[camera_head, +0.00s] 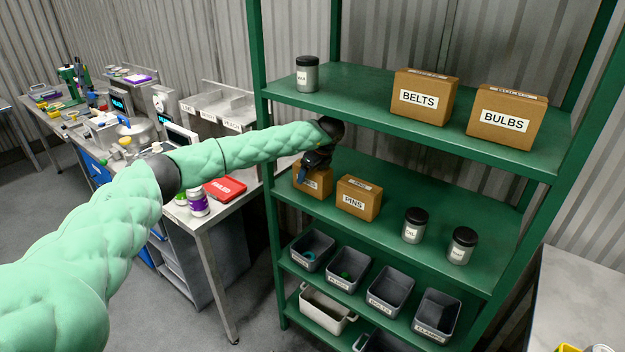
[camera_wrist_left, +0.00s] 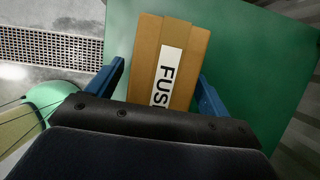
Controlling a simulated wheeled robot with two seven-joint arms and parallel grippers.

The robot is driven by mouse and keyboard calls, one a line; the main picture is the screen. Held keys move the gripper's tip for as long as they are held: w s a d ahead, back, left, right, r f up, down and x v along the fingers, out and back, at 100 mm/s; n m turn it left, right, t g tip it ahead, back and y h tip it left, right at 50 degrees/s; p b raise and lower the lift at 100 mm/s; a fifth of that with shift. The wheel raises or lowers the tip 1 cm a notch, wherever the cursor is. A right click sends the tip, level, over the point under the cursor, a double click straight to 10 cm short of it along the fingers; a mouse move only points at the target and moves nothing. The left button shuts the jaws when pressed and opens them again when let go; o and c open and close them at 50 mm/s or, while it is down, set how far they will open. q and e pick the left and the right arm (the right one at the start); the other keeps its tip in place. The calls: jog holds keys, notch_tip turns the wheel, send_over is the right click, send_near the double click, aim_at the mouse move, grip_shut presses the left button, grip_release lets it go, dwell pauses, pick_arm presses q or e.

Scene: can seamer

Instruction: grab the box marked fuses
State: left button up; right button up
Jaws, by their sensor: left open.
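The fuses box is a brown cardboard box with a white label. In the head view the box (camera_head: 311,183) stands on the middle green shelf at its left end, its top partly hidden by my left gripper (camera_head: 311,174). In the left wrist view the fuses box (camera_wrist_left: 176,52) shows the letters "FUS", the rest hidden by the gripper body. My left gripper (camera_wrist_left: 162,88) is open, with one blue finger on each side of the box. I cannot tell whether the fingers touch it. My right gripper is not in view.
A pins box (camera_head: 358,197) stands close to the right on the same shelf (camera_head: 446,190), with two dark-lidded jars (camera_head: 415,225) farther right. The upper shelf (camera_head: 360,100) above my wrist holds belts (camera_head: 423,96) and bulbs (camera_head: 506,115) boxes. Grey bins (camera_head: 391,290) stand below.

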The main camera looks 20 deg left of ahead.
pick_arm(q)
jog(key=shift+f+b, duration=0.2)
jog(key=shift+b, duration=0.2)
dwell(0.3)
jog(key=shift+c, duration=0.2)
jog(key=c, duration=1.1)
